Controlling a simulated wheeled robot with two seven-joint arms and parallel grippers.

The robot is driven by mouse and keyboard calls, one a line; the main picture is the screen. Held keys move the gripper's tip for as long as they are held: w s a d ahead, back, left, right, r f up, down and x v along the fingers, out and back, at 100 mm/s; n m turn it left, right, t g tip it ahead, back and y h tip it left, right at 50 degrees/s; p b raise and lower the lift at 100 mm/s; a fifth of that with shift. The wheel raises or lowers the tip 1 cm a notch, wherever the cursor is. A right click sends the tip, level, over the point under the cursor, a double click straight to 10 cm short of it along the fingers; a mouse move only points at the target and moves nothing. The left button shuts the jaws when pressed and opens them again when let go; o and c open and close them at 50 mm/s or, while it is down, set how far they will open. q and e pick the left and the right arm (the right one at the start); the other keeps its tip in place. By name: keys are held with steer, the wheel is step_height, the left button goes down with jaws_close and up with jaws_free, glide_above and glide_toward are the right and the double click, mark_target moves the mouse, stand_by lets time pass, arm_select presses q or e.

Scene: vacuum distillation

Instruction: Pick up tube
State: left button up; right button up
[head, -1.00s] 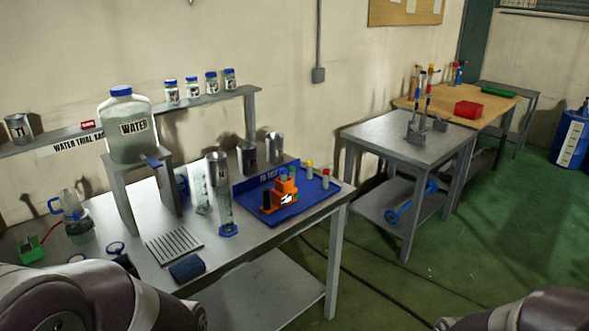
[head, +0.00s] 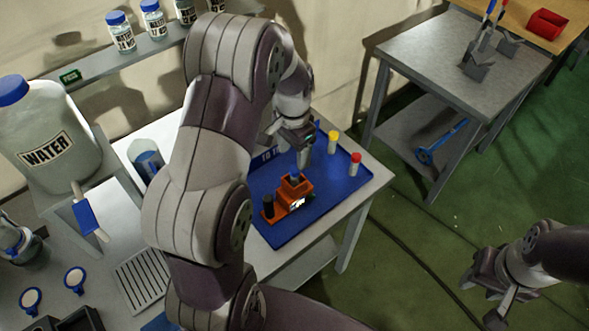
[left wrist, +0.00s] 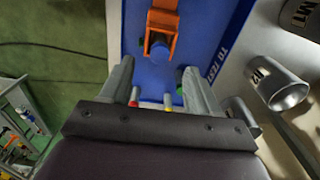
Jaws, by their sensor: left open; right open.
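The blue tray (head: 315,217) carries an orange rack (head: 292,196) with a black item and a blue-topped piece in it. A yellow-capped tube (head: 333,141) and a red-capped tube (head: 355,163) stand upright at its far right. In the left wrist view, the red cap (left wrist: 133,99), yellow cap (left wrist: 168,104) and a partly covered green cap (left wrist: 180,80) show between or beside the fingers. My left gripper (left wrist: 158,70) is open, above the tray, apart from the orange rack (left wrist: 162,28). My right gripper (head: 487,287) is open over the floor at lower right.
A water jug (head: 40,135) on a stand and a slotted plate (head: 145,278) are left of my left arm. A grey side table (head: 455,65) stands at the back right.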

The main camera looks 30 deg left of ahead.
mark_target(294, 169)
arm_select(q)
steer(key=shift+s+d+f, duration=0.1)
steer(key=shift+d+f, duration=0.2)
steer(key=shift+f, duration=0.25)
steer(key=shift+s+d+f, duration=0.1)
steer(key=shift+d+f, duration=0.2)
steer(key=shift+f, duration=0.25)
steer(key=f, duration=0.2)
steer(key=a+f+p, duration=0.1)
steer(key=w+f+p, duration=0.1)
steer(key=f, duration=0.1)
steer(key=shift+a+f, duration=0.15)
steer(key=shift+f, duration=0.2)
steer(key=shift+s+d, duration=0.15)
steer(key=shift+d, duration=0.05)
steer(key=shift+c, duration=0.8)
steer(key=shift+a, duration=0.1)
steer(key=c, duration=1)
arm_select(e)
step_height(294, 169, up, 2)
steer(key=shift+w+r, duration=0.15)
steer(key=shift+r, duration=0.1)
